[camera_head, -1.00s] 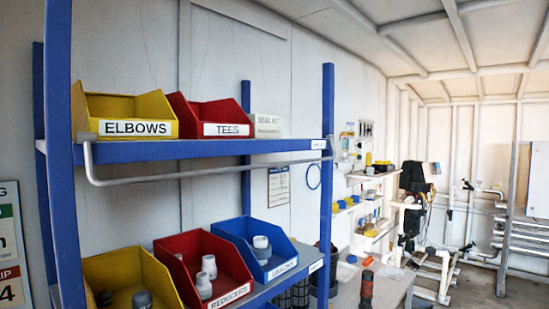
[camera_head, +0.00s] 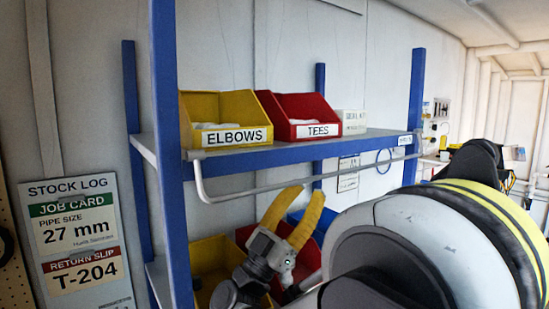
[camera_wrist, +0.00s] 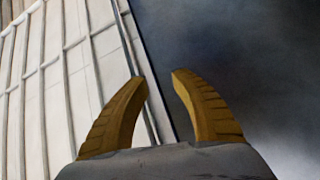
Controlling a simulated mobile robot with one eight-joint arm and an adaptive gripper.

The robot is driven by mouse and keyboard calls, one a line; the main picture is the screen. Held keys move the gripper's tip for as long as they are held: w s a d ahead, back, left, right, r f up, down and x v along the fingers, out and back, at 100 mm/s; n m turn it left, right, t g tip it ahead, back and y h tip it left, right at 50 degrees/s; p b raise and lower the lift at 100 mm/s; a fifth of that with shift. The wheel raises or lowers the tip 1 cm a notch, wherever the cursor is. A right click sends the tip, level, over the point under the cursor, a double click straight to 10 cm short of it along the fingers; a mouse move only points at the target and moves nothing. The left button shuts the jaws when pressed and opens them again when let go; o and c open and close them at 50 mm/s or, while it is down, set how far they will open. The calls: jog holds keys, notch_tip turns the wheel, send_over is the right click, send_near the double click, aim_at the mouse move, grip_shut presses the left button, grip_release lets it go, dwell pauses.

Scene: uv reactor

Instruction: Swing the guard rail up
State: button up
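The guard rail (camera_head: 252,190) is a thin grey bar hanging below the front edge of the upper blue shelf. It bends up to the shelf at its left end and runs right towards the far post. My gripper (camera_head: 310,191) is raised with its yellow fingers pointing up, and the tips appear just under the rail in the head view. I cannot tell the gap in depth. In the wrist view my gripper (camera_wrist: 154,76) is open with nothing between its fingers. The rail is not clearly seen there.
The upper shelf (camera_head: 290,150) holds a yellow ELBOWS bin (camera_head: 235,137) and a red TEES bin (camera_head: 315,131). Blue posts (camera_head: 170,150) frame the rack. More bins stand below, partly hidden by my arm. A stock log board (camera_head: 85,245) is at left.

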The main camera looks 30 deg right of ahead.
aim_at(354, 169)
jog(key=s+d+r+m+g, duration=0.1)
jog(key=d+g, duration=0.1)
jog(key=d, duration=0.1)
jog(key=s+d+r+m+g+p, duration=0.1)
jog(key=s+d+r+m+g, duration=0.1)
jog(key=g, duration=0.1)
jog(key=s+d+r+m+g+y, duration=0.1)
jog(key=d+r+m+g, duration=0.1)
jog(key=d, duration=0.1)
jog(key=shift+s+d+g+p, duration=0.25)
jog(key=shift+d+g+p, duration=0.1)
jog(key=shift+g, duration=0.05)
jog(key=shift+c, duration=0.3)
grip_shut()
